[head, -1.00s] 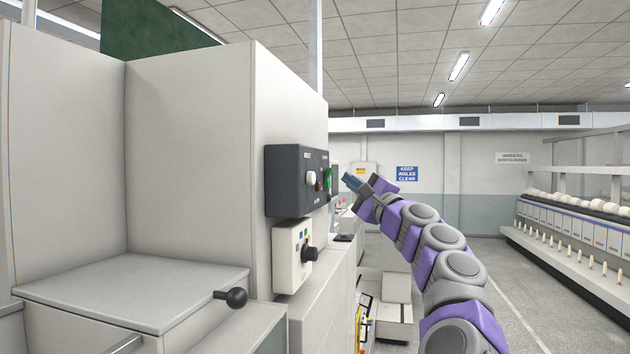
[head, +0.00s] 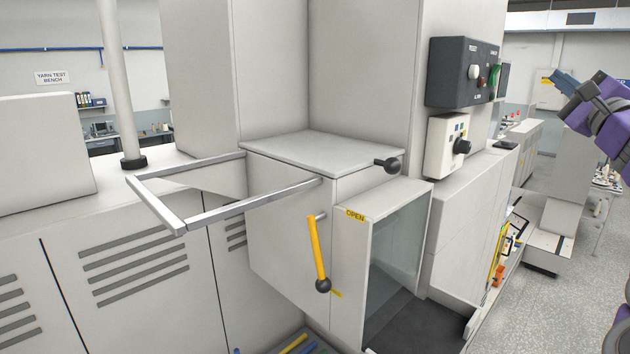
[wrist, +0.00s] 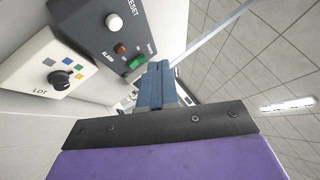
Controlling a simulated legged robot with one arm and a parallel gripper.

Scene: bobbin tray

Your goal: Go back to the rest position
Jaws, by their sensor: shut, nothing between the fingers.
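My gripper (head: 562,80) shows at the right edge of the head view, on a grey and purple arm that is mostly out of the frame. Its blue fingers are shut with nothing between them. They point left toward the dark control box (head: 462,72), which has a white button, a red button and a green switch. In the wrist view the shut fingers (wrist: 155,85) lie just beside the green switch (wrist: 136,62). I cannot tell from this view whether they touch it.
A white box with a black knob (head: 446,147) sits below the control box. A metal rail frame (head: 250,206) and a yellow lever (head: 318,250) stick out from the machine at centre. A glass-sided compartment (head: 397,245) is below. Open floor (head: 580,290) lies at right.

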